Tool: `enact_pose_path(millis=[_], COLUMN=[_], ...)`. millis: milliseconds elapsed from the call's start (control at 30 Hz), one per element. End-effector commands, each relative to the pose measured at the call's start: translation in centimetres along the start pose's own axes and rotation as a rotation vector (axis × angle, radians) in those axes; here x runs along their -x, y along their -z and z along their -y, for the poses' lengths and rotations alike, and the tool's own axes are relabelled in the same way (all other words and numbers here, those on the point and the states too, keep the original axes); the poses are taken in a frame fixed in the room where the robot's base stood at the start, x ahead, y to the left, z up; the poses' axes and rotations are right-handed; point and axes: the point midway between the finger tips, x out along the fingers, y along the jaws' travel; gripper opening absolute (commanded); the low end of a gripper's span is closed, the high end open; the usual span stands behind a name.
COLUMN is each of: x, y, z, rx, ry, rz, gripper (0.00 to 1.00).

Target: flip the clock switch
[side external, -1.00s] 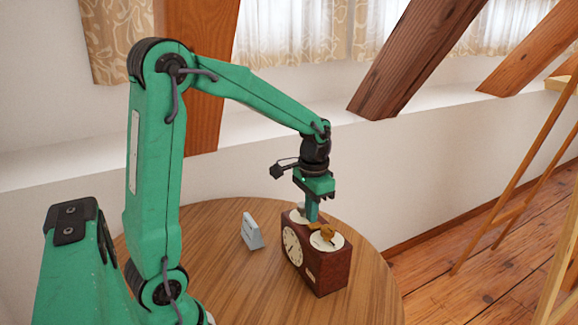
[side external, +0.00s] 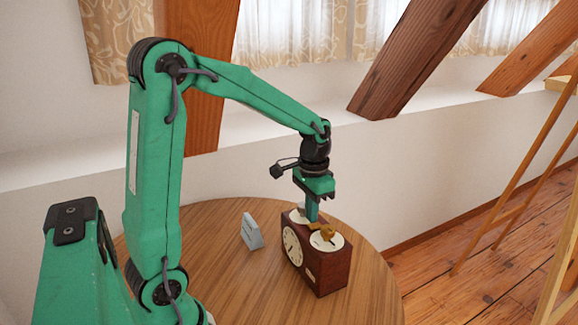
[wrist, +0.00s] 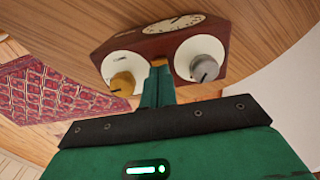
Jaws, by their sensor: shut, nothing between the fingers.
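The clock (side external: 326,276) is a dark reddish-brown wooden box with a cream dial on its front, standing on the round table. Its top carries two white discs with knobs, which the wrist view shows as a gold knob (wrist: 122,85) and a silver knob (wrist: 203,68). My gripper (side external: 312,219) is shut and empty, pointing down at the clock top between the discs. A small brass-coloured piece (wrist: 158,62), perhaps the switch, shows at the fingertips (wrist: 157,75). The fingers hide most of it, so I cannot tell its position or whether they touch it.
A small grey-white card or sign (side external: 252,231) stands on the table (side external: 205,252) left of the clock. The table is otherwise clear. Slanted timber braces (side external: 425,55) and the wall are behind, and a wooden ladder-like frame (side external: 515,180) is at right.

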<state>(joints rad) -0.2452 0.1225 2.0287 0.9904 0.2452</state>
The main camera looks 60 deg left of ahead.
Motion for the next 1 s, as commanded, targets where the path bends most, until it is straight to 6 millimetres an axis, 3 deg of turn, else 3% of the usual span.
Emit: enact_pose_path(millis=[1000], x=[-0.6], y=[0.02], z=[0.01], rx=[0.0], ry=[0.0], rz=[0.0], gripper=[0.0])
